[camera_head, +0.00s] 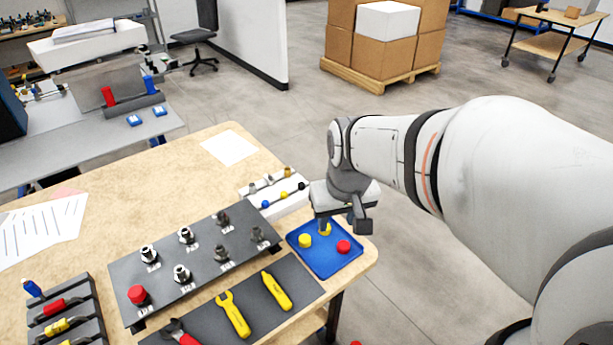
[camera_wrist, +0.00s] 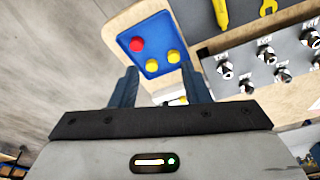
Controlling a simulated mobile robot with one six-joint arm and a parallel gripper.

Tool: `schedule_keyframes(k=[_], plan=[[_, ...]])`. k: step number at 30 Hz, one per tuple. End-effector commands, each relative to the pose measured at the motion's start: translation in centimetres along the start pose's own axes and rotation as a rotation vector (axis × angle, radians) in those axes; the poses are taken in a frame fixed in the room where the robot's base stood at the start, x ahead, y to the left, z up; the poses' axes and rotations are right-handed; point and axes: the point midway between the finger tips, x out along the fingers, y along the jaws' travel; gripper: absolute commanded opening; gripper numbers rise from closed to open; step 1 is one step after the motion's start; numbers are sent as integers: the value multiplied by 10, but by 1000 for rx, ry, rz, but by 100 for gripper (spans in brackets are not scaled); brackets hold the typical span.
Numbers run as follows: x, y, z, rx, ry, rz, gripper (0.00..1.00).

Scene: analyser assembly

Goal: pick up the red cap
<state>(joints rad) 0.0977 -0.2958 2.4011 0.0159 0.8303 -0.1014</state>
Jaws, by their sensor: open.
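The red cap (camera_head: 343,246) lies in the blue tray (camera_head: 325,262) at the table's right corner. In the wrist view the red cap (camera_wrist: 137,44) is near the top left of the tray (camera_wrist: 152,66). Two yellow caps share the tray; one (camera_head: 305,240) is clear and the other (camera_head: 326,229) is partly hidden by my gripper in the head view. My gripper (camera_head: 340,225) is above the tray's back edge. In the wrist view my gripper (camera_wrist: 160,88) is open with nothing between its fingers. Another red cap (camera_head: 137,294) is on the grey fitting panel.
The grey panel (camera_head: 200,262) with several metal fittings stands left of the tray. A white rack (camera_head: 274,198) with small coloured parts is behind the tray. Yellow tools (camera_head: 233,314) lie on a dark mat in front. The table edge is close on the tray's right.

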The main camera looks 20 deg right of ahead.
Motion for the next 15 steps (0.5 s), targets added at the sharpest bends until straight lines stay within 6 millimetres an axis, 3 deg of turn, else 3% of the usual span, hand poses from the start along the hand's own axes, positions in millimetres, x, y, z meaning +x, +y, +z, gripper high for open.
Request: schedule_keyframes(k=[1, 6, 10, 15], plan=[[35, 9, -8, 6, -22, 0, 42], [101, 39, -37, 5, -60, -2, 42], [137, 56, -49, 5, -78, -5, 42], [159, 66, -55, 3, -88, -8, 42]])
